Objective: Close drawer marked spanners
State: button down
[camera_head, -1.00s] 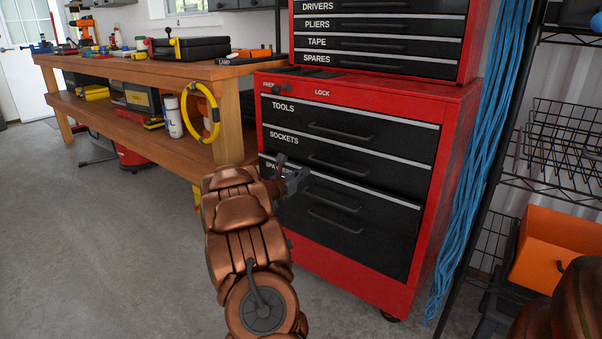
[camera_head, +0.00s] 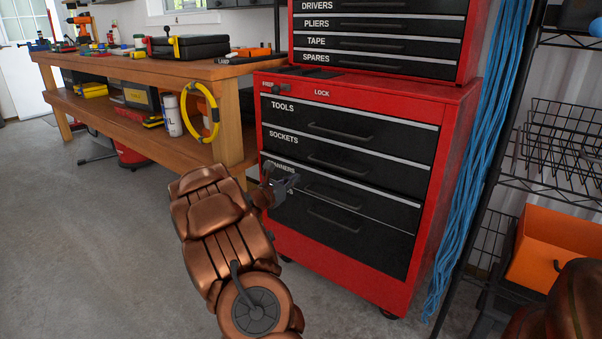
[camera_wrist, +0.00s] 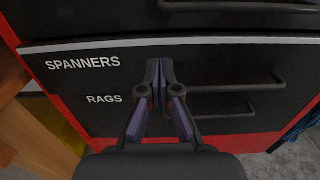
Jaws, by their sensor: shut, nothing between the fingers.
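The drawer marked SPANNERS (camera_head: 372,209) is a black front with a pale top strip, third down in the red lower cabinet. In the wrist view its front (camera_wrist: 225,60) fills the middle, with its label at upper left and its bar handle (camera_wrist: 240,86) at right. It seems to stand out slightly; I cannot tell the exact gap. My gripper (camera_head: 281,178) is shut and empty at the left part of this drawer, left of the handle. In the wrist view its fingertips (camera_wrist: 159,75) are together at the front; contact is unclear.
The RAGS drawer (camera_head: 345,240) lies below, the SOCKETS drawer (camera_head: 375,174) above. A wooden workbench (camera_head: 228,125) stands left of the cabinet. Blue cords (camera_head: 480,150) and a wire rack (camera_head: 550,185) are at the right. The floor (camera_head: 90,240) at left is clear.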

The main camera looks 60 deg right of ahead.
jog(key=p+v, duration=0.2)
jog(key=v, duration=0.5)
jog(key=p, duration=0.5)
send_near(306, 167)
jog(key=x, duration=0.7)
jog(key=shift+s+r, duration=0.1)
dwell(0.4)
jog(key=shift+d, duration=0.1)
